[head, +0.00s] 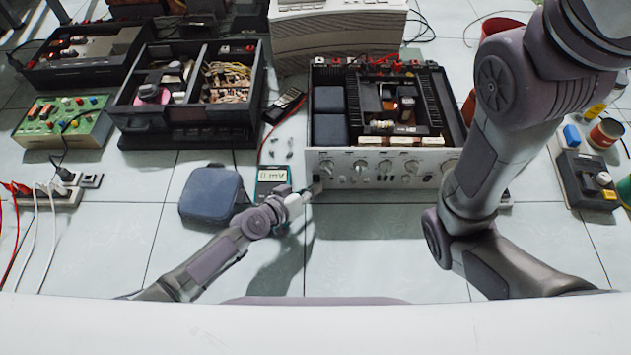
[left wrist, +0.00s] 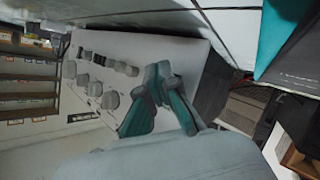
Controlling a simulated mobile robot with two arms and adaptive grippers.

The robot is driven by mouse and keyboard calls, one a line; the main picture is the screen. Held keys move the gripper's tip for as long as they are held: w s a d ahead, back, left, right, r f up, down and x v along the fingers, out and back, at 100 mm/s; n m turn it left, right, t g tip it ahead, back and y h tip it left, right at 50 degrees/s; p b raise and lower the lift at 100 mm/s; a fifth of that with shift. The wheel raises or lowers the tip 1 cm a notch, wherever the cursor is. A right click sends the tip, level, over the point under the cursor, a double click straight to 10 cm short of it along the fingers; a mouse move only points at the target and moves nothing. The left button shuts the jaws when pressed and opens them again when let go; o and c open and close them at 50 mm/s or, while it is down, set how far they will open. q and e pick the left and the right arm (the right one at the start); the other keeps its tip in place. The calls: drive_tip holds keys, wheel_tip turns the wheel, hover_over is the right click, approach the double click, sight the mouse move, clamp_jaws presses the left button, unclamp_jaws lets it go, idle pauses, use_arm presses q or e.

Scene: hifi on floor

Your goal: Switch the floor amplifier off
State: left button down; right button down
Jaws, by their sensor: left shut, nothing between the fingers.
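The floor amplifier (head: 415,158) stands on the tiles right of centre, its top open and its silver front facing me with a row of knobs. My left gripper (head: 312,188) is at the lower left corner of that front, shut with nothing held. In the left wrist view the amplifier front (left wrist: 140,52) appears tilted, with several knobs, and the gripper's fingers (left wrist: 161,72) are close before its end. I cannot tell whether they touch it. The panel spot behind the fingers is hidden, so no switch position can be read. My right arm crosses the right side; its gripper is out of view.
A multimeter (head: 273,176) and a blue case (head: 211,195) lie left of the gripper. Open equipment boxes (head: 190,128), a green circuit board (head: 63,122) and a power strip (head: 60,196) are further left. A black box (head: 585,182) stands right. The front floor is mostly clear.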

use_arm(q)
drive_tip(key=shift+s+r, duration=0.1)
drive_tip(key=shift+s, duration=0.65)
drive_tip(key=shift+s+p, duration=0.1)
drive_tip(key=shift+p, duration=0.2)
drive_tip(key=shift+s+r+p, duration=0.15)
drive_tip(key=shift+s+p, duration=0.3)
drive_tip(key=shift+s, duration=0.75)
drive_tip(key=shift+s+r+p, duration=0.15)
drive_tip(key=shift+s+p, duration=0.3)
drive_tip(key=shift+s, duration=0.7)
